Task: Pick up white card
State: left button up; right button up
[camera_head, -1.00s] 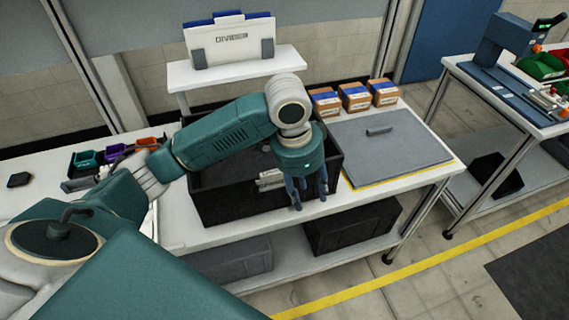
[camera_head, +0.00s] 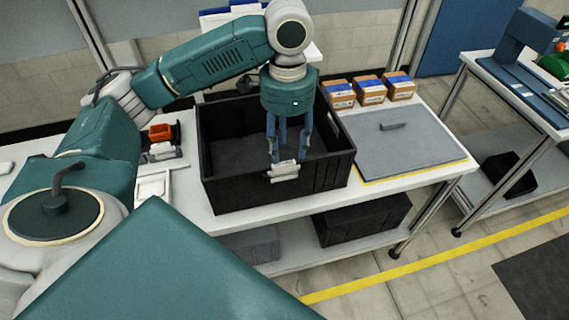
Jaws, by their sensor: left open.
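A small white card (camera_head: 284,171) is at the front rim of a black crate (camera_head: 240,195), on the side facing me. My left gripper (camera_head: 289,156) points down over the front of the crate. Its blue fingers are apart, with their tips just above and behind the card's top edge. I cannot tell whether they touch the card. My right gripper is not in view.
The crate stands on a white bench. To its right is a grey lidded panel (camera_head: 405,153) with a handle, and several brown boxes (camera_head: 370,90) stand behind it. Dark bins sit on the lower shelf.

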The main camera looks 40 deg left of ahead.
aim_at(287, 165)
pick_arm(q)
jog(key=shift+a+f, duration=0.1)
jog(key=shift+f, duration=0.55)
jog(key=f+p, duration=0.1)
jog(key=f, duration=0.1)
jog(key=f+p, duration=0.1)
jog(key=f, duration=0.1)
jog(key=shift+w+f, duration=0.2)
jog(key=shift+f, duration=0.2)
grip_shut()
